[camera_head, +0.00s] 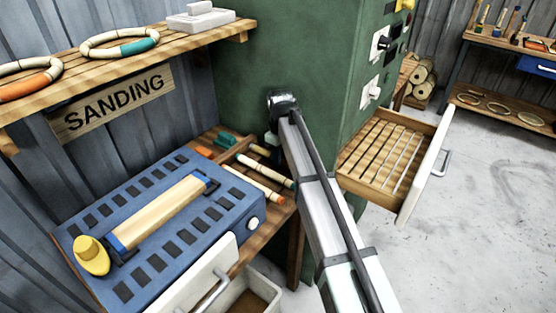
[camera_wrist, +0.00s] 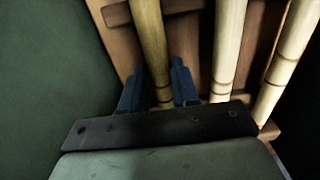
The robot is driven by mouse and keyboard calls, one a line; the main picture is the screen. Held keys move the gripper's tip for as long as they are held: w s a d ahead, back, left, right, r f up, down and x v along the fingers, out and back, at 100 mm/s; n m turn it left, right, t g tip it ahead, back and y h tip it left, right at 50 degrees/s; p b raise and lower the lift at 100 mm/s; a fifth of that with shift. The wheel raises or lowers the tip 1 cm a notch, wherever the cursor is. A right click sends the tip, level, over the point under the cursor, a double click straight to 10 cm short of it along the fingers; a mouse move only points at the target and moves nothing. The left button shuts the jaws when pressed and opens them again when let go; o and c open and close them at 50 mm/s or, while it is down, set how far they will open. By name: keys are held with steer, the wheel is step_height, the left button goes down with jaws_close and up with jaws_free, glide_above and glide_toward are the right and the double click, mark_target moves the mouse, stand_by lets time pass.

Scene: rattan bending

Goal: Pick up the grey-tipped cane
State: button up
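My gripper (camera_wrist: 158,88) has its two blue fingers on either side of a pale cane (camera_wrist: 149,30), which runs between them. The fingers are close to the cane, but I cannot tell whether they press on it. No tip colour shows on this cane in the wrist view, so I cannot tell whether it is the grey-tipped one. In the head view my arm hides most of the gripper, near the far end of the canes on the wooden bench. No grey tip is clear there.
A green-tipped cane (camera_head: 263,169) and an orange-tipped cane (camera_head: 252,184) lie nearby. Two canes (camera_wrist: 228,50) (camera_wrist: 290,55) stand clear to the right in the wrist view. A green cabinet (camera_head: 290,50) rises close by.

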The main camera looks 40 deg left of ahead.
jaws_close()
steer(key=shift+r, duration=0.1)
